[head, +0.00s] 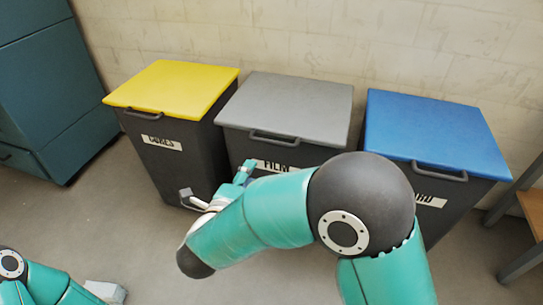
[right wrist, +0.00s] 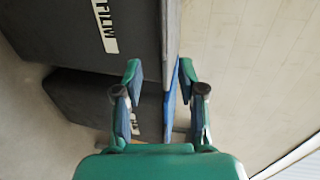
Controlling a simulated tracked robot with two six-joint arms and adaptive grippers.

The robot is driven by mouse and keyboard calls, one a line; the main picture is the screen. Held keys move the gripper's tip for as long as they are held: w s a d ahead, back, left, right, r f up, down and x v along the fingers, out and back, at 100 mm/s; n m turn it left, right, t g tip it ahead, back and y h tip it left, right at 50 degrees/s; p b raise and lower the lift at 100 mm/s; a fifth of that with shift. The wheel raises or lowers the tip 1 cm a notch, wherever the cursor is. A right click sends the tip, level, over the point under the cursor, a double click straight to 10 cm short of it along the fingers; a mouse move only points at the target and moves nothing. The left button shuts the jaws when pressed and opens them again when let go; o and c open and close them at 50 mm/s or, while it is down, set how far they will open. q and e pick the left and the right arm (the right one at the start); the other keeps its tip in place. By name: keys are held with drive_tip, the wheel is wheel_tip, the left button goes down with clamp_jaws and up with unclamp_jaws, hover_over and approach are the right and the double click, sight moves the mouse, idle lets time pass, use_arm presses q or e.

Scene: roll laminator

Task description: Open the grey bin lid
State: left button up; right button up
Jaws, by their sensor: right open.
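The grey bin lid (head: 290,103) lies flat and shut on the dark middle bin labelled FILM. Its handle (head: 283,139) sticks out at the front edge. My right gripper (head: 216,183) is open and empty, in front of the bin and below the handle. My right arm hides much of the bin's front. In the right wrist view the FILM bin (right wrist: 80,35) shows sideways, with the thin edge of its lid (right wrist: 171,35) beyond the spread fingers of the right gripper (right wrist: 159,68). No handle can be made out there. My left gripper is out of view.
A yellow-lidded bin (head: 174,87) stands close on the left and a blue-lidded bin (head: 432,130) on the right. A pale wall (head: 300,35) is behind. A teal cabinet (head: 45,85) stands far left. A wooden-topped table (head: 533,210) is at the right edge.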

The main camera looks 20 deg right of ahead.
sight(270, 143)
drive_tip(key=shift+b+x, duration=1.75)
drive_tip(key=shift+x, duration=6.6)
drive_tip(key=shift+s, duration=0.1)
clamp_jaws()
drive_tip(key=shift+f, duration=0.1)
